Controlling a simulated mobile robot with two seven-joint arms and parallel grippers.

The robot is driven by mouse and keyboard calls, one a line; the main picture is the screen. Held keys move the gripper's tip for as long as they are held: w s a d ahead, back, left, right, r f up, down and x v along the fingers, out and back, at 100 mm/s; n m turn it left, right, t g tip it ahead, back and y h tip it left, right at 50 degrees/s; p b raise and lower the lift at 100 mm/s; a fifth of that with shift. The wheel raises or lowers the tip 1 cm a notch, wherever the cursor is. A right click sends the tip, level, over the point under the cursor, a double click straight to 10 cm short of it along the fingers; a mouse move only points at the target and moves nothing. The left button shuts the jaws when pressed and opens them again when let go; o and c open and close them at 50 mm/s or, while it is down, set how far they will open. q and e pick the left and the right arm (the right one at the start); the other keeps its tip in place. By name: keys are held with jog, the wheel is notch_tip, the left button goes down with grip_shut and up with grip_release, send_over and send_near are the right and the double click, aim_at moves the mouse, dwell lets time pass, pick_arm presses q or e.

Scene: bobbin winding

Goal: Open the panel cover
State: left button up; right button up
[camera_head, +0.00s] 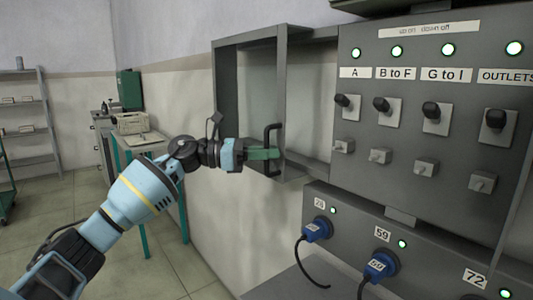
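The panel cover (249,41) is a grey hollow frame standing out to the left of the switch panel (400,118). It is swung away, so the switches are uncovered. Its black handle (268,140) is on the upright edge nearer me. My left gripper (266,153) has its green fingers at the handle and appears shut on it; the far finger is hidden. My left arm reaches in from the lower left. My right gripper is not in view.
Black switches (435,111) and green lamps (397,50) fill the panel's face. Below, blue plugs (380,265) with hanging cables stick out from a lower outlet panel (345,228). A bench (142,138) and a shelf (27,115) stand at the back left. Floor there is clear.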

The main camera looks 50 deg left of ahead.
pick_arm(q)
jog(key=o, duration=0.3)
jog(key=b+v, duration=0.2)
jog(key=v, duration=0.5)
jog(key=shift+s+a+b, duration=0.3)
jog(key=shift+b, duration=0.05)
dwell(0.6)
